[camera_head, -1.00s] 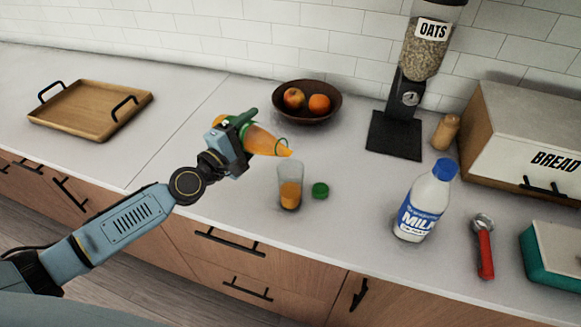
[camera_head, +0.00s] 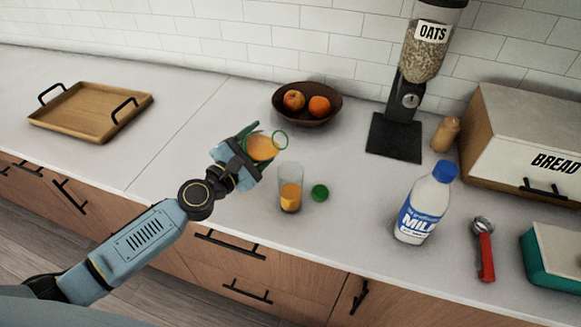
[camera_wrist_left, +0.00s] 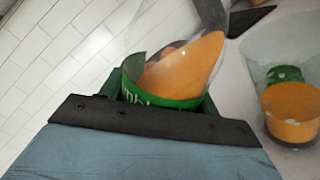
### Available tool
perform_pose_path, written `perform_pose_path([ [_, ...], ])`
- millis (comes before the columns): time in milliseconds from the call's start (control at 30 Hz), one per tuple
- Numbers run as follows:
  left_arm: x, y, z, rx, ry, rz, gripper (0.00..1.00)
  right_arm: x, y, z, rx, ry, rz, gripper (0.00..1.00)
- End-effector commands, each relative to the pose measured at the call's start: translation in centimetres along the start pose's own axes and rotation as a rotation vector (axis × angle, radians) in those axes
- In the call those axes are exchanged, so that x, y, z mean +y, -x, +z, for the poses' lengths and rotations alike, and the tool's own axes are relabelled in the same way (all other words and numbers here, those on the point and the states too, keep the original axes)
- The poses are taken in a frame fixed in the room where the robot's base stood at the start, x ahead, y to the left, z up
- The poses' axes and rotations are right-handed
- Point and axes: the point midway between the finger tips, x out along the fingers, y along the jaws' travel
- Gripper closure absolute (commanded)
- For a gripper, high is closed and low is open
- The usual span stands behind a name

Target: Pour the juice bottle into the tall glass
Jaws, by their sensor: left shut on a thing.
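The juice bottle (camera_head: 262,147) is clear with orange juice inside and a green label and neck ring. My left gripper (camera_head: 246,150) is shut on it and holds it above the counter, left of and above the tall glass. In the left wrist view the bottle (camera_wrist_left: 185,70) lies tilted between the fingers, with juice towards its neck. The tall glass (camera_head: 290,186) stands upright on the counter with orange juice in its lower part. It also shows at the right of the left wrist view (camera_wrist_left: 290,105). My right gripper is not in view.
A green cap (camera_head: 320,193) lies just right of the glass. A fruit bowl (camera_head: 307,116) stands behind, a milk bottle (camera_head: 423,205) to the right, then a red-handled tool (camera_head: 485,252). A wooden tray (camera_head: 90,112) is far left; counter between is clear.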

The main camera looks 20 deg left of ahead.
Motion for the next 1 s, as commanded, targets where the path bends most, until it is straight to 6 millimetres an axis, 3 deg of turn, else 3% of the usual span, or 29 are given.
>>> perform_pose_path([
  [100, 0.1, 0.0, 0.6, 0.004, 0.054, -0.001, 0.62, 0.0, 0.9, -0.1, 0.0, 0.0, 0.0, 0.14],
  [300, -2.2, 0.1, -0.7, 0.024, 0.348, 0.001, 0.62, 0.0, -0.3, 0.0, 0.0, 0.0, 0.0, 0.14],
  [500, -1.6, 0.1, 0.1, 0.044, 0.703, 0.0, 0.62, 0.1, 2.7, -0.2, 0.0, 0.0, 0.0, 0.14],
  [1000, 0.7, -0.1, 2.5, 0.05, 0.831, -0.002, 0.62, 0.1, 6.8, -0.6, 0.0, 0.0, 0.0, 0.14],
])
